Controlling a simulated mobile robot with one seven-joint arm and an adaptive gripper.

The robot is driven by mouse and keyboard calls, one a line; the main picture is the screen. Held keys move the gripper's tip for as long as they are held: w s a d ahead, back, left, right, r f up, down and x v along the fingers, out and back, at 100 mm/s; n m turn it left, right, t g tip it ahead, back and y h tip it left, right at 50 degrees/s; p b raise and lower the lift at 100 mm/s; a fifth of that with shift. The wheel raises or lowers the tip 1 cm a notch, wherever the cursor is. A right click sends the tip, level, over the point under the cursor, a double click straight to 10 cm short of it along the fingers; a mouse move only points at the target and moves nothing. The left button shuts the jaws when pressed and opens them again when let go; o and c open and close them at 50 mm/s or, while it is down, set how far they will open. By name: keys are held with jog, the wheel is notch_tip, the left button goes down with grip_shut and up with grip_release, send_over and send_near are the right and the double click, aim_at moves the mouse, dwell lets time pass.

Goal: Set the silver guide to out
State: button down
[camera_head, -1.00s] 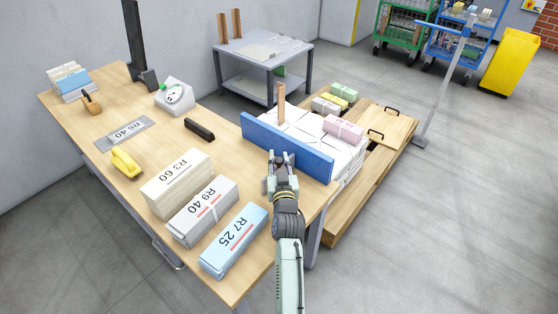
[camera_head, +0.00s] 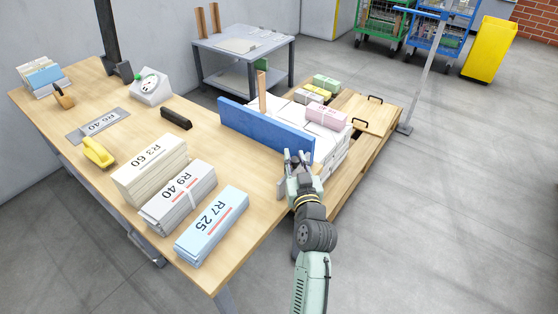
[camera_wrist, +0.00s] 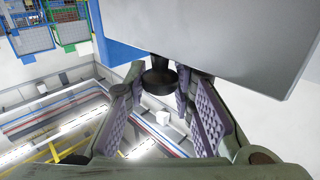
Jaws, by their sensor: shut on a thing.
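A large silver-grey panel (camera_wrist: 240,40), which looks like the silver guide, fills the upper right of the wrist view. A short round black knob (camera_wrist: 158,78) is at its lower edge. My gripper (camera_wrist: 160,90) has its ribbed finger pads on both sides of the knob and is shut on it. In the head view my gripper (camera_head: 297,160) is at the table's right edge, in front of the right end of a long blue board (camera_head: 265,130). The knob and most of the guide are hidden there.
The wooden table (camera_head: 110,205) carries several paper stacks, a yellow tool (camera_head: 98,152) and a white dial device (camera_head: 150,86). A pallet (camera_head: 365,150) with white and coloured bundles stands behind the blue board.

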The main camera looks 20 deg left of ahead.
jog(key=shift+s+d+f, duration=0.1)
jog(key=shift+s+d, duration=0.05)
jog(key=shift+d, duration=0.55)
jog(key=c, duration=1.4)
grip_release()
jog(key=shift+o, duration=0.2)
jog(key=v, duration=0.7)
jog(key=shift+s, duration=0.3)
jog(key=shift+d, duration=0.15)
